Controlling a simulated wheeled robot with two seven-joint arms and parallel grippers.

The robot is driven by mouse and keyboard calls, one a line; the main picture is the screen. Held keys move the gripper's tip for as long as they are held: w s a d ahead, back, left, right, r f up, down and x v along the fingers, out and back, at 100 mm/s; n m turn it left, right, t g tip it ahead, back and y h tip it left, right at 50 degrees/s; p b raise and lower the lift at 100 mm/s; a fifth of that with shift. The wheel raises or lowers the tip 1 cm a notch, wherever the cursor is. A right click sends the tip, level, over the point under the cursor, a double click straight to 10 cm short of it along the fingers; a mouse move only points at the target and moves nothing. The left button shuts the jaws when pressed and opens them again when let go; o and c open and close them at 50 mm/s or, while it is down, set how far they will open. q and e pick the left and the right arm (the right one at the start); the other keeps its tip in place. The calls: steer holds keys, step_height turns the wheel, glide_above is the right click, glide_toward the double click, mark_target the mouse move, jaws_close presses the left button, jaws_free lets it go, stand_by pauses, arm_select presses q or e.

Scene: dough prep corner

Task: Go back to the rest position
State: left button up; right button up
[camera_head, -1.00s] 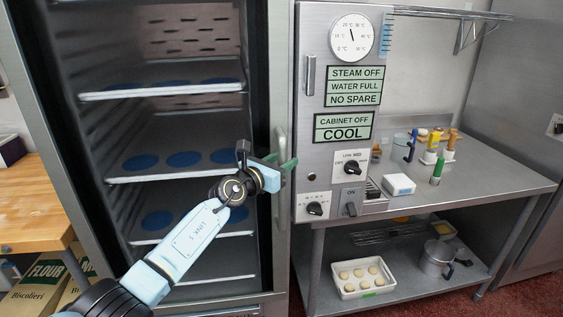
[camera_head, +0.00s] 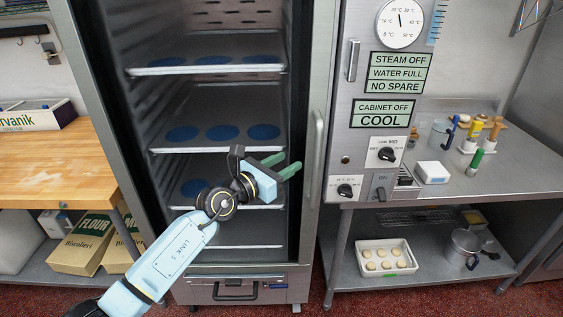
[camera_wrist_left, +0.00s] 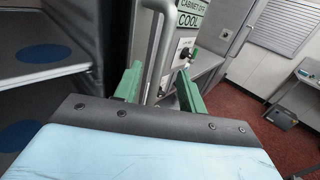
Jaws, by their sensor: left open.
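My left gripper (camera_head: 283,166) is open and empty, with green fingers, in front of the cabinet opening and left of the cabinet's upright handle (camera_head: 316,150). In the left wrist view its two green fingers (camera_wrist_left: 156,90) stand apart with nothing between them; the handle (camera_wrist_left: 158,45) shows beyond them. I cannot tell how far the fingers are from the handle. My right gripper is not in view.
The tall cabinet holds trays (camera_head: 210,142) with blue discs. A control panel (camera_head: 372,150) reads "CABINET OFF COOL". A steel table (camera_head: 480,185) stands right, with a tray of dough pieces (camera_head: 388,274) below. A wooden table (camera_head: 50,165) and flour boxes (camera_head: 84,243) are left.

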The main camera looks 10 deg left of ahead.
arm_select(q)
steer(key=shift+s+a, duration=0.15)
steer(key=shift+s, duration=0.1)
steer(key=s+a+f+n+g+y+b, duration=0.1)
steer(key=s+a+f+n+y+b, duration=0.15)
steer(key=f+n, duration=0.6)
steer(key=s+a+f+n+y+b, duration=0.1)
steer(key=s+a+f+n, duration=0.2)
steer(key=f, duration=1.1)
steer(key=s+a+f+n+g+y+b, duration=0.1)
steer(key=s+f+n+y+b, duration=0.15)
steer(key=f+n, duration=0.65)
steer(key=s+a+f+n+g+y+b, duration=0.15)
steer(key=s+f+n, duration=0.25)
steer(key=s+f, duration=0.55)
steer(key=s+a+f+n+g+y, duration=0.15)
steer(key=s+f+n+g, duration=0.35)
steer(key=f, duration=0.7)
steer(key=s+f+n+g+b, duration=0.1)
steer(key=s+f, duration=0.4)
steer(key=s, duration=0.6)
steer(key=s+f+n+g+b, duration=0.1)
steer(key=s+f+n+g, duration=0.2)
steer(key=s, duration=0.9)
steer(key=s+f+n+g+b, duration=0.1)
steer(key=s+f+n, duration=0.5)
steer(key=s, duration=0.6)
steer(key=shift+a+f+g, duration=0.15)
steer(key=shift+f+g, duration=0.3)
steer(key=shift+f, duration=0.4)
